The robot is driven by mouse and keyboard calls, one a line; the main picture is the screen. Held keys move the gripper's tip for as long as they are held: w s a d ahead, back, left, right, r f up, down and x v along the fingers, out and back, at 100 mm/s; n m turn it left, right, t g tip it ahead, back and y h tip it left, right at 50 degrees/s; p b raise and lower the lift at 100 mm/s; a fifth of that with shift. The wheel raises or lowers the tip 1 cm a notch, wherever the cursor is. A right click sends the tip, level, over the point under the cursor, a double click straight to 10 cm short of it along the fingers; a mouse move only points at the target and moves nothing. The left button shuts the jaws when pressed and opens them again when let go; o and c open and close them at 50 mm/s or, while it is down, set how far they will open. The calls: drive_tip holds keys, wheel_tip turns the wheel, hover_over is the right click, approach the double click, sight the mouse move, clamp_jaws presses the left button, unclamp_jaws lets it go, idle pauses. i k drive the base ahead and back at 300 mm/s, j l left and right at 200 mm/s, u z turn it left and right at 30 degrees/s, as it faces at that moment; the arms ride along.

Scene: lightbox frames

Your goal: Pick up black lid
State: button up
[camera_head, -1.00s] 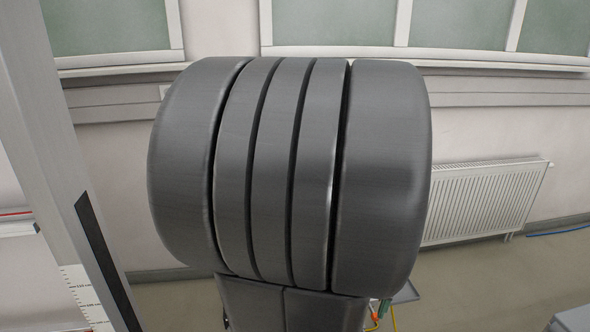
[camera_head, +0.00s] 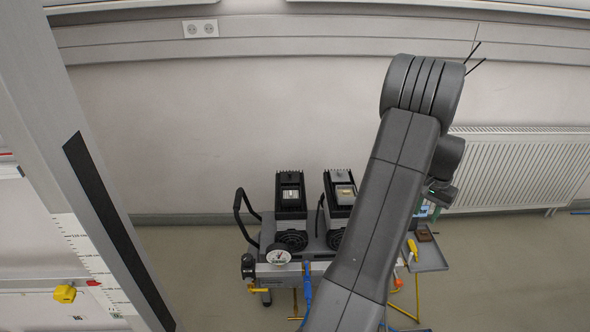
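My arm stretches up from the bottom centre to the upper right. My gripper (camera_head: 441,195) shows only as a small dark part beside the forearm at the right, partly hidden by it. I cannot make out its fingers or whether it holds anything. I cannot single out a black lid for certain. Two black box-shaped units, a left one (camera_head: 290,196) and a right one (camera_head: 340,190), stand on a cart, left of my forearm. Each has a round black part in front of it, the left one (camera_head: 291,240) in plainer view.
The grey cart (camera_head: 312,256) has a black handle and a round gauge (camera_head: 278,257). A grey side tray (camera_head: 430,258) with small items lies right of my arm. A radiator (camera_head: 520,168) is on the right wall. Floor left of the cart is clear.

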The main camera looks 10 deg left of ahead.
sight(288, 176)
drive_tip(key=i+l+u, duration=0.3)
drive_tip(key=i, duration=0.15)
drive_tip(key=i+l+u, duration=0.3)
drive_tip(key=i, duration=0.2)
drive_tip(key=u, duration=1)
